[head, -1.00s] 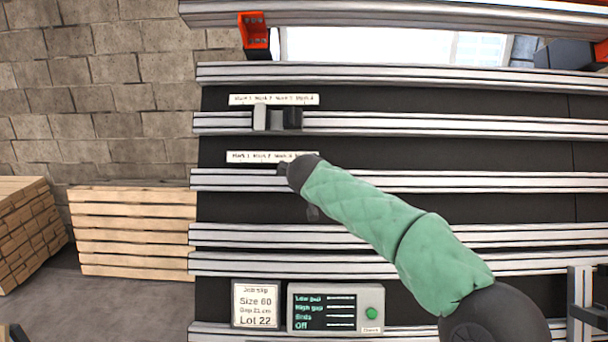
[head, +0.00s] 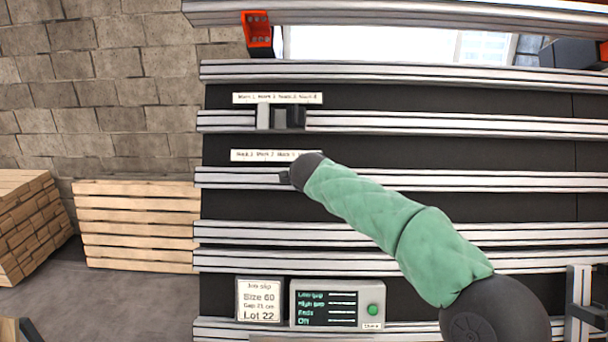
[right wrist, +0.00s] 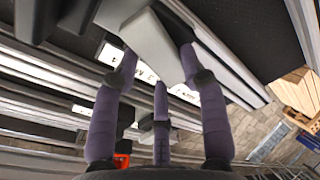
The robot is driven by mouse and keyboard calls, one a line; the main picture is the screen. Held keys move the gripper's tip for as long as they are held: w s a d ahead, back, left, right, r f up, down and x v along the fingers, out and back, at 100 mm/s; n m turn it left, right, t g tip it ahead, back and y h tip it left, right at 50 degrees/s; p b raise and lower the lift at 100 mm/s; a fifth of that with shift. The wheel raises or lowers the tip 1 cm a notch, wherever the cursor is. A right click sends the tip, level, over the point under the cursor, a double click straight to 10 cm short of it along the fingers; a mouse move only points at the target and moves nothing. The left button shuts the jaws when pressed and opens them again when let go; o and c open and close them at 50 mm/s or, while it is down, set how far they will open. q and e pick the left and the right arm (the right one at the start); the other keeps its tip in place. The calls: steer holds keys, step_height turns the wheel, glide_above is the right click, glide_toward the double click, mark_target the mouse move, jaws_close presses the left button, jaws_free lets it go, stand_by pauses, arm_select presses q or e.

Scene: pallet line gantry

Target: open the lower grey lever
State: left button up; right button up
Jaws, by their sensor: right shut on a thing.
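In the right wrist view a light grey block-shaped lever (right wrist: 148,40) sits between the purple fingers of my right gripper (right wrist: 159,62). The gripper is shut on it. In the head view my right gripper (head: 287,176) is at the lower labelled rail (head: 420,181), just under its white mark strip (head: 262,155). My dark wrist hides the lever there, so its angle cannot be told. On the rail above, a light grey lever (head: 263,116) stands beside a darker block (head: 290,117). My left gripper is not in view.
Several metal rails cross a dark panel. A job slip (head: 260,300) and a grey control box (head: 337,304) with a green button stand below. An orange bracket (head: 257,30) is at the top. Wooden stacks (head: 135,225) stand left.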

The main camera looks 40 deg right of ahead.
steer(key=o, duration=1.2)
steer(key=shift+c, duration=0.2)
steer(key=v, duration=1.2)
